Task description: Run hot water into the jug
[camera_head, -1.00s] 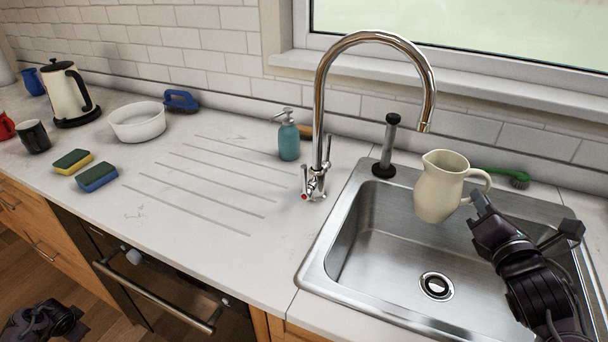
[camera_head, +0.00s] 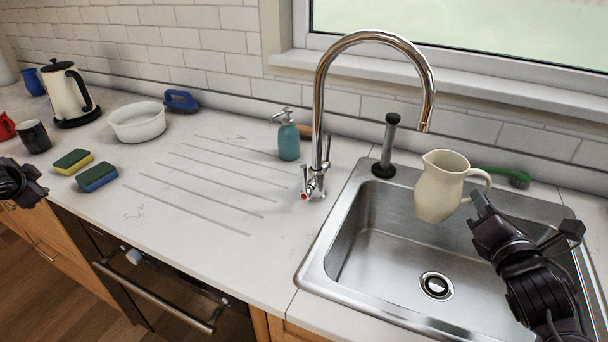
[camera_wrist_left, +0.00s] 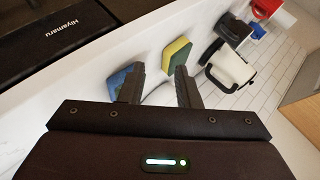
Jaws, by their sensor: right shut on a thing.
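The cream jug (camera_head: 438,188) is held upright above the sink (camera_head: 385,245), with its mouth just below the spout of the chrome tap (camera_head: 318,110). My right gripper (camera_head: 482,208) is shut on the jug at its handle side; the exact grip is partly hidden. The tap's base has small levers, and a red mark (camera_head: 305,196) shows on the left one. No water stream is visible. My left gripper (camera_head: 35,182) is at the left edge, over the counter's front edge, far from the tap. In the left wrist view its fingers (camera_wrist_left: 158,85) stand apart, with nothing held between them.
Two sponges (camera_head: 97,177) lie near my left gripper. A white bowl (camera_head: 138,122), kettle (camera_head: 68,95) and mugs (camera_head: 34,136) stand behind. A soap bottle (camera_head: 288,138) is left of the tap, and a black plunger-like tool (camera_head: 387,145) right of it. The grooved counter is clear.

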